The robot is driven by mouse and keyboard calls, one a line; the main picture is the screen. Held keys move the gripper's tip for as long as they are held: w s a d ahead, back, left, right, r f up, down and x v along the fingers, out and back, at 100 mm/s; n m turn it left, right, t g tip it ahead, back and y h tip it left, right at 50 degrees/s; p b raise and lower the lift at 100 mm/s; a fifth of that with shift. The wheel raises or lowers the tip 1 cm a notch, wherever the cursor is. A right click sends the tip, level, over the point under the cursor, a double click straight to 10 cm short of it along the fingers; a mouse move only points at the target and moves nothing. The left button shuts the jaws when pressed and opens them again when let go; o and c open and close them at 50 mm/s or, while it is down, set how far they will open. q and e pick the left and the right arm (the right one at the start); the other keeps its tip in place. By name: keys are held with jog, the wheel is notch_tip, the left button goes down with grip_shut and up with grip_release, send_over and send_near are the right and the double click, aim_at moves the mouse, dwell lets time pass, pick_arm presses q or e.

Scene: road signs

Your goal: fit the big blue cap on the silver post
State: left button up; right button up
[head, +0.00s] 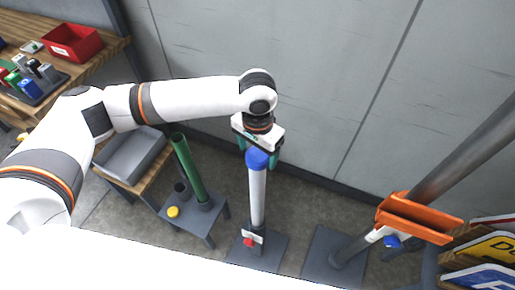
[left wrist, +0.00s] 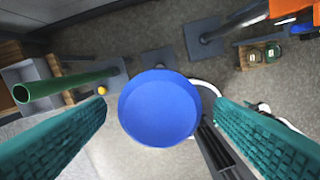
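The big blue cap (head: 257,159) sits at the top of the upright silver post (head: 257,200), which stands on a dark square base. In the head view it looks in line with the post; whether it is fully seated I cannot tell. My left gripper (head: 258,150) is right above the cap, pointing down, with its teal fingers apart on either side. In the left wrist view the cap (left wrist: 160,108) shows as a round blue top between the fingers, with a gap at each side, and it hides the post. My right gripper is not in view.
A green tube (head: 188,170) stands on a small grey stand with a yellow cap (head: 173,212), left of the post. A grey bin (head: 131,155) is farther left. An orange tray (head: 415,218) and a thick leaning pole (head: 470,150) are at right. A wall is behind.

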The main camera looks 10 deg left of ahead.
aim_at(258, 155)
pick_arm(q)
notch_tip(258, 155, up, 12)
jog(key=b, duration=0.2)
dwell(0.4)
dwell(0.5)
